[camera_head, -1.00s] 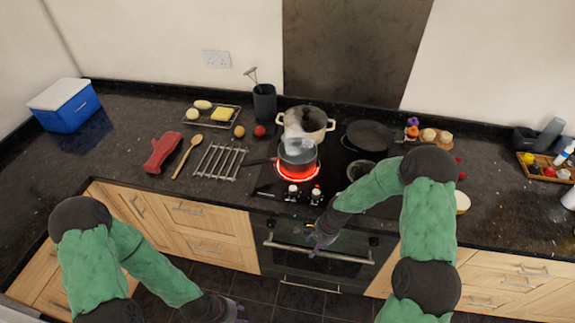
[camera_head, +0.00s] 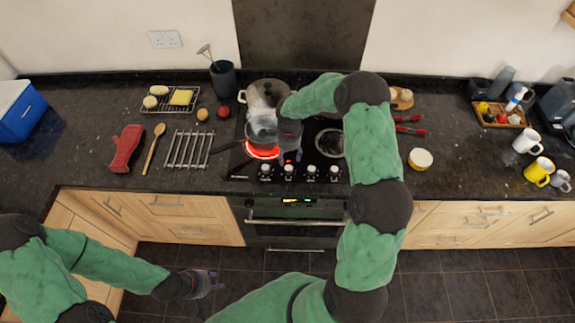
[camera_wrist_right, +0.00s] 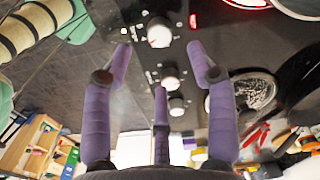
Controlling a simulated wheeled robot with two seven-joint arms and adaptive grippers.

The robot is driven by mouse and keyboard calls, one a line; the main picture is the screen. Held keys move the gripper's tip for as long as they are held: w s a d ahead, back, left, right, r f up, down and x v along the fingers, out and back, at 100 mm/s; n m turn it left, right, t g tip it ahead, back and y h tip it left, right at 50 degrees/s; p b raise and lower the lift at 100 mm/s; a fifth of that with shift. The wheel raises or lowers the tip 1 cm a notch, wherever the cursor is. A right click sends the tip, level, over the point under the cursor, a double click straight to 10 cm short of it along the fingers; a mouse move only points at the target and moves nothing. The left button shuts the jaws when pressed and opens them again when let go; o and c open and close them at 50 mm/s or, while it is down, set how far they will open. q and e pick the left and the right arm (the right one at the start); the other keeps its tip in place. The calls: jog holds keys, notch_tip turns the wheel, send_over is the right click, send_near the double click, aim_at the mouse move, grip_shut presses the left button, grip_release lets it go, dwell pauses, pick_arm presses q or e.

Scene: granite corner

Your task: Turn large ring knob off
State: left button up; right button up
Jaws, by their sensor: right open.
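A row of knobs (camera_head: 289,170) runs along the cooktop's front edge. Several of them, including a white-faced knob (camera_wrist_right: 159,35), show in the right wrist view. I cannot tell from markings which is the large ring's. A front ring (camera_head: 262,153) glows red under a steaming pan (camera_head: 262,130); its red edge is at the top of the wrist view (camera_wrist_right: 248,3). My right gripper (camera_head: 290,157) is above the hob, just behind the knobs. In the wrist view its purple fingers (camera_wrist_right: 161,62) are spread and empty, with the knobs between them. My left gripper (camera_head: 208,284) is low over the floor, clear of the counter.
A cream pot (camera_head: 250,96) stands behind the pan. The pan's handle points left, towards a metal rack (camera_head: 188,150). Red-handled tongs (camera_head: 410,124) and a small round container (camera_head: 420,159) are to the right. The oven door (camera_head: 295,210) is below the knobs.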

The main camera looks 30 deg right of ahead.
aim_at(288, 168)
notch_tip(288, 168, down, 7)
jog(key=shift+f+p, duration=0.2)
jog(key=shift+p, duration=0.1)
jog(key=c, duration=1.2)
